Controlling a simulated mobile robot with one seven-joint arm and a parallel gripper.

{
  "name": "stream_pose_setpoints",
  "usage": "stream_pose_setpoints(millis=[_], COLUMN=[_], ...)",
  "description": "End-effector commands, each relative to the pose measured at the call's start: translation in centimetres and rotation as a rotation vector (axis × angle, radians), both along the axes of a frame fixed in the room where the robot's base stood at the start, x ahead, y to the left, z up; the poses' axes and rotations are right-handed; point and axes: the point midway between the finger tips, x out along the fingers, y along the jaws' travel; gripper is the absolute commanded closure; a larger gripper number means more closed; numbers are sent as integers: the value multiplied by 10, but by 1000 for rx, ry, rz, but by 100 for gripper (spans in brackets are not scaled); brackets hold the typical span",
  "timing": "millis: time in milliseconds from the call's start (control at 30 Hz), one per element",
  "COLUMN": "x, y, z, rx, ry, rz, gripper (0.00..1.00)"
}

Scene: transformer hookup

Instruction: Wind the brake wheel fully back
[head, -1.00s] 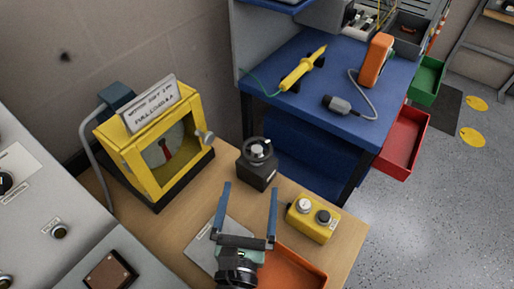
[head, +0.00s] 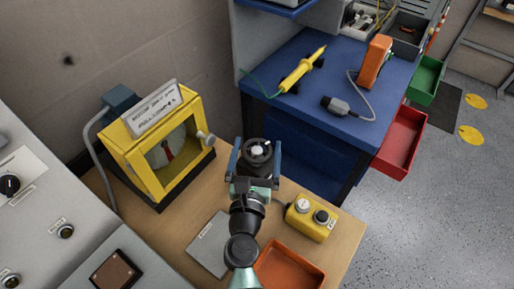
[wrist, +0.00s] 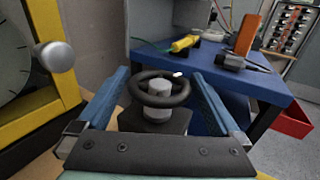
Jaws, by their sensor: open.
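The brake wheel (head: 258,150) is a dark handwheel with a pale hub on a black box-shaped base, on the wooden table. It also shows in the wrist view (wrist: 160,88), upright in the middle, with a small white mark on its far rim. My gripper (head: 258,150) is open, with one blue finger on each side of the wheel. In the wrist view both fingers (wrist: 165,95) stand apart from the rim, with gaps on the left and right. Most of the base is hidden behind my gripper in the head view.
A yellow-framed gauge (head: 155,150) with a red needle and a side knob stands left of the wheel. A yellow two-button box (head: 311,218) and an orange tray (head: 290,268) are at the right front. A grey plate (head: 208,243) lies left of my arm. A blue bench (head: 330,95) stands behind.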

Motion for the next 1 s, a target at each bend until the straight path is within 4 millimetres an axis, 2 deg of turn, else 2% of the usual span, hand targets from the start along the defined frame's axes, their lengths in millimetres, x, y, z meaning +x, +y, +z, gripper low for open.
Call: stream_pose_setpoints(millis=[133, 500, 1000], x=[0, 0, -1], y=[0, 0, -1], z=[0, 0, 1], rx=[0, 0, -1], ry=[0, 0, 1], rz=[0, 0, 60], gripper=[2, 67, 67])
